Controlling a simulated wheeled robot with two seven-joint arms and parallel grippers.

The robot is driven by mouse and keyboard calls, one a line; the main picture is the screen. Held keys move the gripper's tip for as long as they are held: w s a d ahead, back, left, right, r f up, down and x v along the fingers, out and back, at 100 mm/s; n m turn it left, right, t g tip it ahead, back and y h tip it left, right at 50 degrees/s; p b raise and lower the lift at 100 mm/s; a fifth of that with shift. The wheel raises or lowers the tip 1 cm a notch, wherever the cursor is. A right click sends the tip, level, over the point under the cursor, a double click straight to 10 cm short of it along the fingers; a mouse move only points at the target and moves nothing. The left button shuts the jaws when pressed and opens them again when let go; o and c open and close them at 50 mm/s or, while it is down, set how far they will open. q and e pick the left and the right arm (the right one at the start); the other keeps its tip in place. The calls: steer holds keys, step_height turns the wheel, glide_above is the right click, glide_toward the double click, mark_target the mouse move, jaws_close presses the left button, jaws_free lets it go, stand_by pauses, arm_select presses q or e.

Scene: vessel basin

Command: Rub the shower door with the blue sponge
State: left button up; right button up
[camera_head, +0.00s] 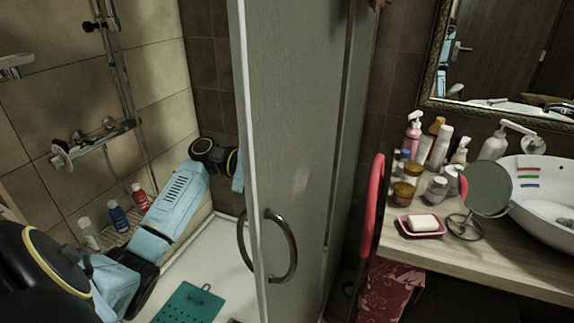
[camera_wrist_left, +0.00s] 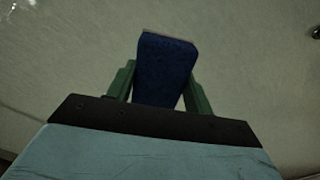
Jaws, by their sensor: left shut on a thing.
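The shower door (camera_head: 300,140) is a tall grey frosted panel with a pale front edge and a round metal handle (camera_head: 275,245). In the head view my left arm reaches into the shower, and its wrist passes behind the door's edge, so the gripper and sponge are hidden there. In the left wrist view my left gripper (camera_wrist_left: 158,85) has its green fingers shut on the dark blue sponge (camera_wrist_left: 167,65). A pale grey surface fills the background beyond the sponge. I cannot tell whether the sponge touches it. My right gripper is not in view.
Shower pipes and a mixer tap (camera_head: 92,142) are on the tiled wall at left. Several bottles (camera_head: 118,215) stand low behind my arm. A green mat (camera_head: 188,303) lies on the shower floor. A red folded chair (camera_head: 370,215) and a cluttered counter (camera_head: 480,268) stand right of the door.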

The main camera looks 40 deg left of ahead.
arm_select(q)
steer(key=shift+s+d+p, duration=0.2)
steer(key=shift+s+p, duration=0.25)
steer(key=shift+s, duration=0.05)
steer(key=shift+s+d+p, duration=0.2)
steer(key=shift+s+p, duration=0.25)
steer(key=shift+s, duration=0.05)
steer(key=shift+s+d+p, duration=0.25)
steer(key=shift+s+p, duration=0.3)
steer(key=shift+s, duration=0.3)
steer(key=v, duration=0.6)
steer(key=shift+a, duration=0.15)
steer(key=v, duration=0.2)
steer(key=shift+s+a, duration=0.1)
steer(key=shift+a, duration=0.3)
